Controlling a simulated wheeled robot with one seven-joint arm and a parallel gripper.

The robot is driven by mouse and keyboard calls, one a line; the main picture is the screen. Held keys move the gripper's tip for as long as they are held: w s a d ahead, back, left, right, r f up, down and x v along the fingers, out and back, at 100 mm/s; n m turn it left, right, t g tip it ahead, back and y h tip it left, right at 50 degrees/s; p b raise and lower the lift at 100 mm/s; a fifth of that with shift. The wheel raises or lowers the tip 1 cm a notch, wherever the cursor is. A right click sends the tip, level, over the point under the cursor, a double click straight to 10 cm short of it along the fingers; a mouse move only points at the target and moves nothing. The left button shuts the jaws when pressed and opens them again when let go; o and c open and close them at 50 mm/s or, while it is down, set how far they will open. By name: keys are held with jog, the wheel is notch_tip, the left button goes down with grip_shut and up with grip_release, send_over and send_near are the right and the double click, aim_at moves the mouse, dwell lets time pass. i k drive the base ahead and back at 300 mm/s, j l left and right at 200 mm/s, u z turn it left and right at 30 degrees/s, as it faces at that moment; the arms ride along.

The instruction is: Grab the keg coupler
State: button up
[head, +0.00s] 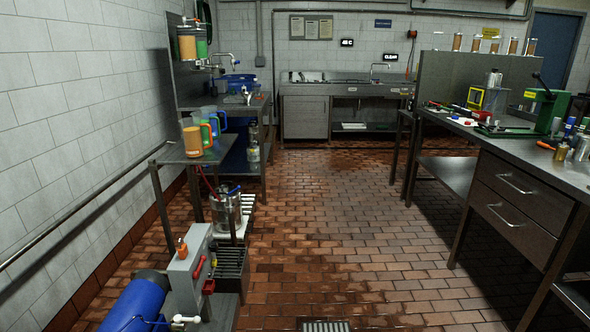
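I cannot tell for certain which thing is the keg coupler. Small metal pieces (561,152) stand on the right bench near its right end, too small to name. A steel vessel (228,210) stands low at the left, with thin red and blue parts at its top. A small metal fitting (246,95) shows by the blue bin on the left bench, also too small to name. My gripper is not in view.
The right steel bench (530,151) holds tools, a green press (543,110) and a yellow-framed box (487,97). At left are pitchers (193,140), a grey box (190,270) and a blue cylinder (139,302). The brick floor (345,220) between is clear, with a drain grate (325,326).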

aim_at(229, 201)
jog(key=i+u, duration=0.1)
jog(key=i, duration=0.5)
jog(key=i+l+u, duration=0.1)
jog(key=i, duration=0.55)
jog(key=i+l, duration=0.15)
jog(key=i, duration=0.45)
jog(key=i+l+u, duration=0.1)
jog(key=i+u, duration=0.3)
jog(key=i+l+u, duration=0.2)
jog(key=u, duration=0.2)
jog(key=i+l+u, duration=0.65)
jog(key=u, duration=0.2)
jog(key=i+l+u, duration=0.15)
jog(key=l+u, duration=0.25)
jog(key=l, duration=0.15)
jog(key=i+l+u, duration=0.15)
jog(key=l+u, duration=0.25)
jog(key=l, duration=0.35)
jog(key=l+u, duration=0.35)
jog(key=l, duration=0.4)
